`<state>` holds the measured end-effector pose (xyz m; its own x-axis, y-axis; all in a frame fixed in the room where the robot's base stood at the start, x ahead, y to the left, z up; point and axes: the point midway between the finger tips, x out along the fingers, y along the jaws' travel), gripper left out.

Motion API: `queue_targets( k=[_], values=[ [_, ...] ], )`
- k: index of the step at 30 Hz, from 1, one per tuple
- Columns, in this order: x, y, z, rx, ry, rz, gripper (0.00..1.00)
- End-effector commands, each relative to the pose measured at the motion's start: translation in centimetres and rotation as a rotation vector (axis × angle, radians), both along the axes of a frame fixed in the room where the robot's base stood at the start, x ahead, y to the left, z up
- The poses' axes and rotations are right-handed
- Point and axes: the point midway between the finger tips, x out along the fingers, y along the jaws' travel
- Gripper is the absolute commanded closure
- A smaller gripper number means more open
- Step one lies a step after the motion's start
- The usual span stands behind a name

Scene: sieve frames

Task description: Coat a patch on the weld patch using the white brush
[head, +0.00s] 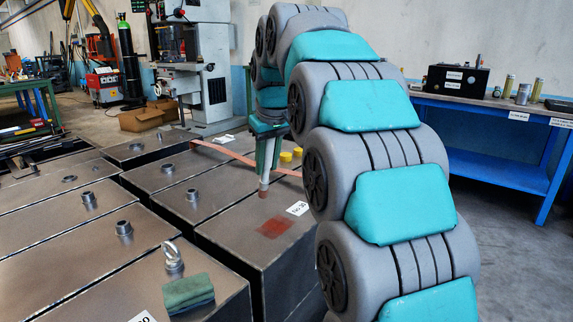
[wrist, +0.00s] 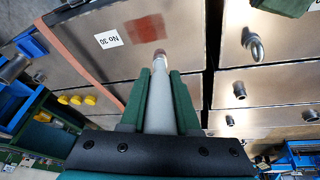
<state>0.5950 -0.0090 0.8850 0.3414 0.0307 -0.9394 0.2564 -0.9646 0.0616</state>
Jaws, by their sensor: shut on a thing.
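The white brush (head: 265,179) is upright with its reddish-brown tip down; it also shows in the wrist view (wrist: 160,98). My gripper (head: 266,152) is shut on it, with green fingers on both sides of the handle in the wrist view (wrist: 160,85). The weld patch, a reddish-brown area (head: 274,228), lies on top of a metal box, beside a "No 30" label. It also shows in the wrist view (wrist: 130,31). In the head view the brush tip is behind the patch, seemingly above the box top; whether it touches cannot be told.
Metal boxes (head: 60,213) with studs and nuts stand close together at left. A green block (head: 188,292) and an eyebolt (head: 173,257) sit on the nearest. Yellow caps (head: 291,155) and an orange strap (head: 225,152) lie behind the brush. A blue bench (head: 490,168) stands at right.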

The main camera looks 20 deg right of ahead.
Motion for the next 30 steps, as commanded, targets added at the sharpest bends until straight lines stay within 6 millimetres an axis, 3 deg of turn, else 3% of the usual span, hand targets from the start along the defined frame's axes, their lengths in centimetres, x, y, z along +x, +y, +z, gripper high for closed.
queue_targets(
  k=[5, 19, 30],
  values=[
    [0.0, 0.6, -0.3, -0.001, 0.001, 0.017, 1.00],
    [0.0, 0.5, -4.6, -0.001, 0.003, 0.015, 1.00],
    [0.0, 0.5, -4.8, 0.000, 0.001, 0.015, 1.00]
  ],
)
